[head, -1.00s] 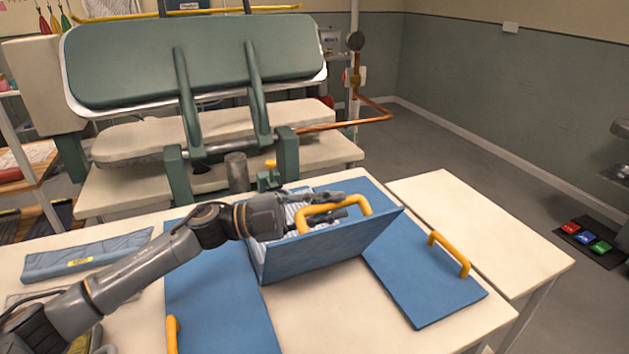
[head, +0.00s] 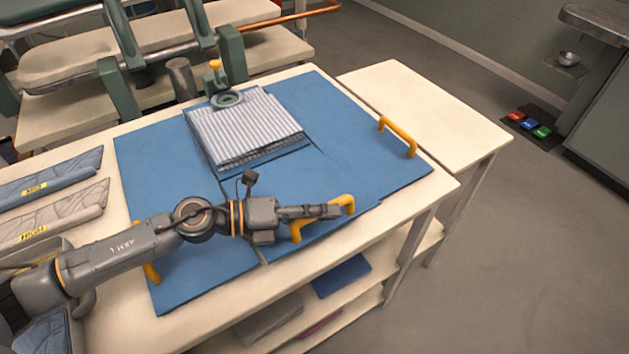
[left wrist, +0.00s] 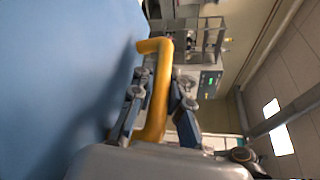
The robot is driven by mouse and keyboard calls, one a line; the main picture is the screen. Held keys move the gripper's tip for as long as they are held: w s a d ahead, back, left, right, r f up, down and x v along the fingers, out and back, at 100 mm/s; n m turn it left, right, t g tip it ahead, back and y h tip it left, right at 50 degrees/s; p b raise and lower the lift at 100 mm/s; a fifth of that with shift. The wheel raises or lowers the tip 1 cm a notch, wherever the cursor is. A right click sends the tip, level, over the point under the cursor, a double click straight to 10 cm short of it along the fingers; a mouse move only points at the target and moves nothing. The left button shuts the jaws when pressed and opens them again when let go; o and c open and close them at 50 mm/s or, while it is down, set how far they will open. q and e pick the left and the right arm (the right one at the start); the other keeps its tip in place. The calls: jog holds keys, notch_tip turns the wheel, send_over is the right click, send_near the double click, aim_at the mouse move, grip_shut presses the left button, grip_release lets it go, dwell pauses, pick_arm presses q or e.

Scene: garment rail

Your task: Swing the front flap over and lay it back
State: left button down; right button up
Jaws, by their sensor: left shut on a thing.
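The blue front flap (head: 285,190) lies down toward the table's front edge, flat or nearly flat. Its yellow handle (head: 347,203) is between the fingers of my left gripper (head: 322,212), which is shut on it. The left wrist view shows the handle (left wrist: 157,95) between the two fingers (left wrist: 160,100), beside the blue panel (left wrist: 60,80). A striped folded garment (head: 243,128) lies on the blue board behind the flap. Part of the flap is hidden under my left arm. My right gripper is not in view.
The left blue flap (head: 160,180) and right blue flap (head: 340,125) lie flat, each with a yellow handle; the right handle (head: 398,137) is clear. Sleeve boards (head: 50,215) lie at the left. A press (head: 110,85) stands behind. A bare side table (head: 430,110) stands at the right.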

aim_at(317, 231)
pick_arm(q)
jog(key=shift+m+t+y, duration=0.3)
jog(key=shift+m+y, duration=0.2)
jog(key=shift+m, duration=0.3)
jog(key=shift+s+d+f, duration=0.1)
jog(key=shift+s+f, duration=0.05)
jog(key=shift+f, duration=0.65)
jog(key=shift+s+d+f, duration=0.1)
jog(key=shift+f, duration=0.7)
jog(key=shift+s+d+f, duration=0.1)
jog(key=shift+s+f, duration=0.05)
jog(key=shift+f, duration=0.65)
jog(key=c, duration=1.6)
grip_release()
jog(key=shift+f, duration=0.1)
jog(key=shift+o, duration=0.2)
jog(key=v, duration=1.2)
jog(key=shift+w, duration=0.1)
